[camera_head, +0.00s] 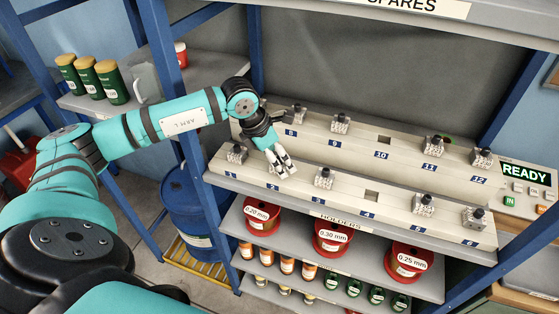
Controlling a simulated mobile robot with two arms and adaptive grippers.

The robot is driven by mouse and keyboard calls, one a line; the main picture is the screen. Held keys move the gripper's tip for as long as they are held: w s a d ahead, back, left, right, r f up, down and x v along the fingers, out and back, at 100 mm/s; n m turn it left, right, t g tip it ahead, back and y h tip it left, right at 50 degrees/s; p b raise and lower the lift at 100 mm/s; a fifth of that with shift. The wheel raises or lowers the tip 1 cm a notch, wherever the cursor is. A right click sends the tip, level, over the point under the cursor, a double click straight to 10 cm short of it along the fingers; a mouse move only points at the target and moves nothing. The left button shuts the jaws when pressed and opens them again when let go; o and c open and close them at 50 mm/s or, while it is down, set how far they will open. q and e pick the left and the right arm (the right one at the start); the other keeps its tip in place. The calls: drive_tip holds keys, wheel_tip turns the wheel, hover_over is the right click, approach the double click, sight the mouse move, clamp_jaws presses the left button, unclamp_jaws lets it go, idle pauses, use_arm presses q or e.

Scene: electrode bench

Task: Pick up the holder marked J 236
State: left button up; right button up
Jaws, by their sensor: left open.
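Several small grey metal holders with dark knobs stand in two numbered rows on a stepped pale rack (345,203). In the front row, holders stand at place 1 (237,155), place 3 (324,178), place 5 (425,205) and place 6 (474,218). In the back row, they stand at place 8 (298,114), place 9 (341,123), place 11 (433,146) and place 12 (482,158). Their markings are too small to read, so I cannot tell which is J 236. My left gripper (282,169) is open, pointing down over place 2. It hides what stands there. My right gripper is out of view.
Places 4 (371,196) and 10 (384,140) are empty. A console (525,172) reading READY is at the right end. Red spools (333,236) and small jars sit on shelves below. Blue rack posts (172,90) flank the bench, and a blue drum (187,212) stands at left.

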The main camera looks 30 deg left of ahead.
use_arm(q)
drive_tip(key=shift+w+d+f, duration=0.2)
drive_tip(key=shift+w+f, duration=0.05)
drive_tip(key=shift+f, duration=0.4)
drive_tip(key=shift+r, duration=0.1)
drive_tip(key=c, duration=1.5)
